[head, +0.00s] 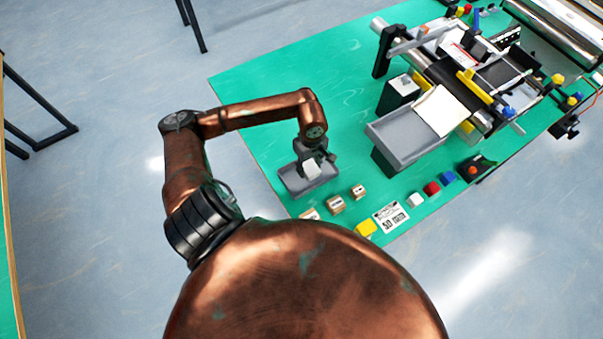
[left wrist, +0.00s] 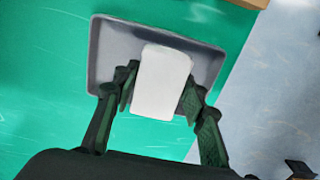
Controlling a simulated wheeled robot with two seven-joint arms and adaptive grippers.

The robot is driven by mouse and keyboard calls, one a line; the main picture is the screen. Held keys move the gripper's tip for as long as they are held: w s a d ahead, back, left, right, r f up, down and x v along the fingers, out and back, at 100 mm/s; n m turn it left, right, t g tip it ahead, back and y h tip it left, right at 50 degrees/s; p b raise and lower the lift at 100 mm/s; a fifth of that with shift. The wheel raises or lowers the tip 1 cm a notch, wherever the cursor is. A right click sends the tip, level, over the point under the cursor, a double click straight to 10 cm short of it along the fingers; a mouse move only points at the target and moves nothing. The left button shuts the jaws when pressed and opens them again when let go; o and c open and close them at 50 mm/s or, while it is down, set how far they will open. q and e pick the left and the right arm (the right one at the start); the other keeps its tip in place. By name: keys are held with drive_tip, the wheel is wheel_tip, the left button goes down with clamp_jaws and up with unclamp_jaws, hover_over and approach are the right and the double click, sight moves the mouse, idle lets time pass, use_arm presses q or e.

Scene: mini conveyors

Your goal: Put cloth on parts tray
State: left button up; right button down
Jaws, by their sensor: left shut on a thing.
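The cloth is a small white rounded rectangle (head: 312,169), shown large in the left wrist view (left wrist: 162,82). My left gripper (head: 315,158) is shut on it, with one finger on each side in the left wrist view (left wrist: 158,98). The parts tray is a shallow grey tray (head: 297,186) on the green table, also in the left wrist view (left wrist: 108,60). The cloth is over the tray and overlaps its near rim in the left wrist view. I cannot tell whether the cloth touches the tray. My right gripper is not in view.
Small wooden blocks (head: 335,205), a yellow block (head: 366,228) and a printed card (head: 391,217) lie right of the tray. A conveyor (head: 465,85) with a grey chute (head: 395,140) stands at the right. The green table (head: 270,90) is clear behind my arm.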

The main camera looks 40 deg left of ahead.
use_arm(q)
drive_tip(key=f, duration=0.1)
drive_tip(key=s+a+f, duration=0.1)
drive_tip(key=a+f, duration=0.1)
drive_tip(key=shift+s+f, duration=0.3)
drive_tip(key=shift+s, duration=0.1)
wheel_tip(320, 180, down, 3)
drive_tip(key=shift+r+p, duration=0.15)
drive_tip(key=shift+p, duration=0.35)
drive_tip(key=o, duration=0.7)
drive_tip(key=shift+f, duration=0.2)
drive_tip(key=shift+c, duration=0.2)
drive_tip(key=o, duration=0.4)
drive_tip(key=shift+o, duration=0.2)
drive_tip(key=shift+r, duration=0.1)
drive_tip(key=shift+r, duration=0.1)
